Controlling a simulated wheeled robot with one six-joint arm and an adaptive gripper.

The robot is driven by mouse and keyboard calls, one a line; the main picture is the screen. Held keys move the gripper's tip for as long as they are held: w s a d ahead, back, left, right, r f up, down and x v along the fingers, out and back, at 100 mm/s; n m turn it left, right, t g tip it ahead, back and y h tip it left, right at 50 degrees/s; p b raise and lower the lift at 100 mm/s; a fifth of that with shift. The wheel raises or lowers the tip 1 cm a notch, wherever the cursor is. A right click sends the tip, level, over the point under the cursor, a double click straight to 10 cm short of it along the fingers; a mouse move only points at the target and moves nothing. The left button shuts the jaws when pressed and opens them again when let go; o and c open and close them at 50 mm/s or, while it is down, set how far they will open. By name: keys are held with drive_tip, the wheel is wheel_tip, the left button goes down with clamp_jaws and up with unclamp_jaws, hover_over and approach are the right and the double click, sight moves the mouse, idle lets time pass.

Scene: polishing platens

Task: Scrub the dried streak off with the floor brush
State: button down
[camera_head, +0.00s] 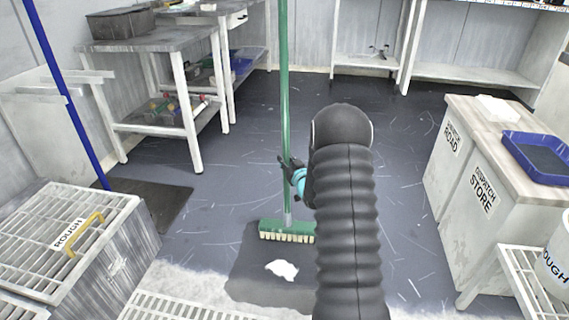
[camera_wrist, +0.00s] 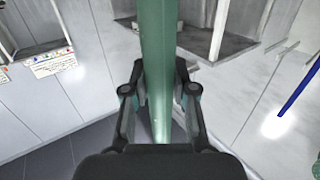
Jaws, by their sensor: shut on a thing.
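The floor brush (camera_head: 285,100) has a long green handle and a green head with pale bristles (camera_head: 287,232). It stands upright with its head at the floor, on or just above a dark grey patch (camera_head: 250,262). My gripper (camera_head: 292,172) is shut around the handle above the head. In the wrist view my gripper (camera_wrist: 160,100) has a finger on each side of the green handle (camera_wrist: 159,60). A white splotch (camera_head: 282,270) lies on the dark patch, just in front of the brush head; it looks like the dried streak. Part of the patch is hidden behind my arm.
A grated box marked ROUGH (camera_head: 130,225) stands at the left, near a blue pole (camera_head: 70,100). A workbench (camera_head: 165,42) is at back left. A cabinet marked DISPATCH STORE (camera_head: 470,180) with a blue tray (camera_head: 540,155) stands at right. The middle floor is open.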

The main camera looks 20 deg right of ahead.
drive_tip(key=shift+w+d, duration=0.35)
drive_tip(key=shift+w, duration=0.2)
drive_tip(key=shift+w+d+r, duration=0.15)
drive_tip(key=shift+w+d, duration=0.35)
drive_tip(key=shift+w, duration=0.25)
drive_tip(key=shift+w+d+r, duration=0.1)
drive_tip(key=shift+w+d, duration=0.35)
drive_tip(key=shift+w, duration=0.25)
drive_tip(key=shift+w+d, duration=0.1)
drive_tip(key=shift+w, duration=0.05)
drive_tip(key=shift+w+d+f, duration=0.1)
drive_tip(key=shift+w+d, duration=0.4)
drive_tip(key=shift+w, duration=0.25)
drive_tip(key=shift+s, duration=0.1)
